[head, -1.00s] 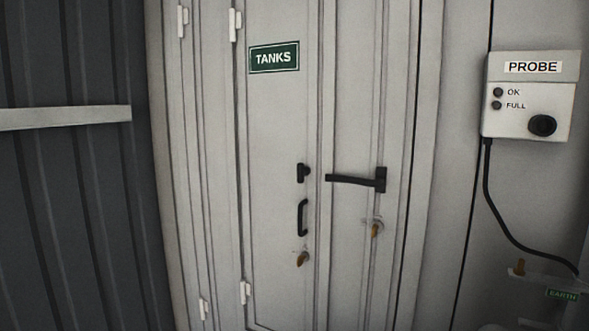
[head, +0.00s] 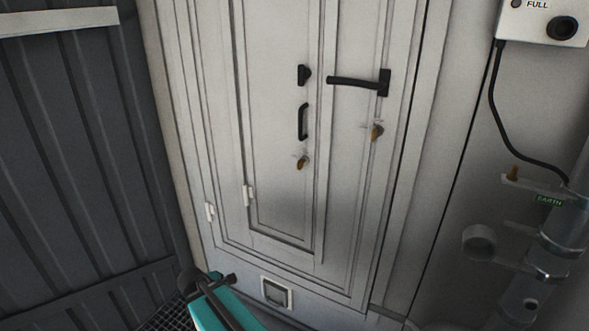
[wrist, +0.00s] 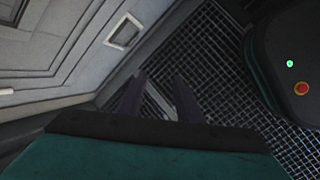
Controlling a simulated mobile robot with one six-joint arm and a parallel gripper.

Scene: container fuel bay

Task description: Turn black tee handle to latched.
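The black tee handle (head: 303,75) is a small dark fitting on the narrow inner door panel, above a black pull handle (head: 303,122). It looks taller than wide, with a bulge on its right side; its exact turn is too small to tell. My gripper (wrist: 159,76) shows in the wrist view with two dark fingers apart and nothing between them. It points down toward the mesh floor, well away from the tee handle. The tee handle is not in the wrist view.
A black lever handle (head: 358,83) lies nearly level right of the tee handle. Brass-coloured key fittings (head: 302,162) sit below. The probe box (head: 545,22) and its cable are at right, with grey pipework (head: 540,270) below. The mesh floor (wrist: 225,60) lies beneath my gripper.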

